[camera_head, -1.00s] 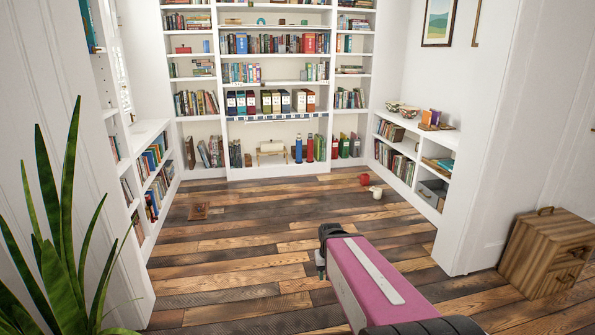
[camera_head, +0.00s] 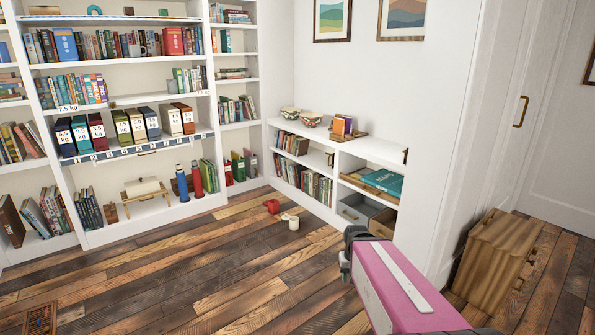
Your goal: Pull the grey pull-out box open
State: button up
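The grey pull-out box (camera_head: 353,209) sits in the bottom right compartment of the low white shelf unit (camera_head: 372,150) along the right wall. Its front faces the open floor, with a small handle that is hard to make out. My gripper (camera_head: 349,252) is at the end of my pink and white arm, in the lower right of the view. It appears in front of and below the box, apart from it. Its fingers are too small and turned away to show whether they are open.
A red mug (camera_head: 272,206) and a white mug (camera_head: 291,221) lie on the plank floor before the shelf. A brown wooden item (camera_head: 40,320) lies at lower left. The middle floor is clear.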

aim_at(358, 208)
jog(key=i+l+u, duration=0.2)
jog(key=i, duration=0.35)
jog(key=i+l+u, duration=0.2)
jog(key=i, duration=0.35)
jog(key=i+l+u, duration=0.2)
jog(key=i+l, duration=0.25)
jog(key=i+z, duration=0.15)
jog(key=i, duration=0.3)
jog(key=i+j+z, duration=0.15)
jog(key=z, duration=0.25)
jog(key=i+j+z, duration=0.1)
jog(key=j+z, duration=0.45)
jog(key=z, duration=0.25)
jog(key=j, duration=0.5)
jog(key=k+j+u, duration=0.15)
jog(key=j, duration=0.35)
